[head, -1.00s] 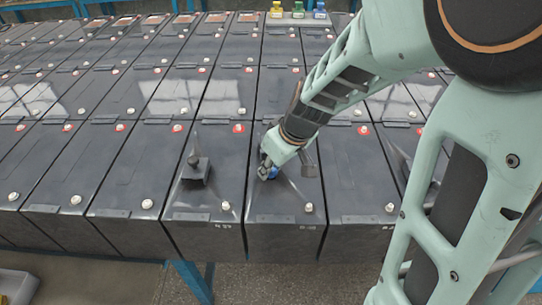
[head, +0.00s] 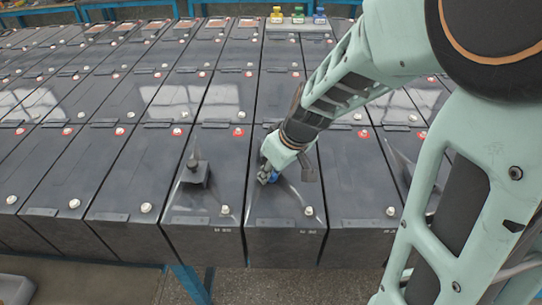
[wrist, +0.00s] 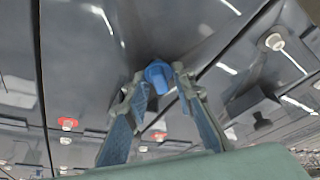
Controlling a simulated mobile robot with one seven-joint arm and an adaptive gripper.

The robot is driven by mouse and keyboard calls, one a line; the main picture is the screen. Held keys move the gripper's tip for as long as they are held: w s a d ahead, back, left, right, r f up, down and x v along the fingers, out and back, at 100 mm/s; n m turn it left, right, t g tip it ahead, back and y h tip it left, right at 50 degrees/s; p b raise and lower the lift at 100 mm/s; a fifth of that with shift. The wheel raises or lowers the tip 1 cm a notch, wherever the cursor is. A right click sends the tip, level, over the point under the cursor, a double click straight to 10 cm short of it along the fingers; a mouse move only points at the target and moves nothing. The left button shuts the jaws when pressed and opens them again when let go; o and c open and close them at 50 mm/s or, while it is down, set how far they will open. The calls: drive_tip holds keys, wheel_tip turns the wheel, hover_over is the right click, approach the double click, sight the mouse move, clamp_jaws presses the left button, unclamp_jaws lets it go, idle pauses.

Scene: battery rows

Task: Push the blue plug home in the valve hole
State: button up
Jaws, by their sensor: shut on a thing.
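The blue plug (wrist: 158,75) is upside in the wrist view between the fingertips of my gripper (wrist: 160,80). My gripper is shut on it, with one finger on each side. In the head view my gripper (head: 267,176) is low over the front part of a dark battery top (head: 285,220), and only a little blue shows at its fingers. The plug is at a raised part of the battery top. The valve hole is hidden beneath the plug, and I cannot tell how deep the plug sits.
Rows of dark batteries fill the bench, with pale and red-ringed terminals. A black fitting (head: 194,172) stands on the battery to the left. A tray at the back holds yellow (head: 277,15), green (head: 298,15) and blue (head: 319,16) pieces. My arm covers the right side.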

drive_tip(key=shift+s+f, duration=0.15)
drive_tip(key=shift+f, duration=0.1)
drive_tip(key=o, duration=0.9)
drive_tip(key=shift+o, duration=0.4)
drive_tip(key=o, duration=0.5)
drive_tip(key=shift+r, duration=0.2)
drive_tip(key=shift+r+p, duration=2.2)
drive_tip(key=shift+r, duration=1.25)
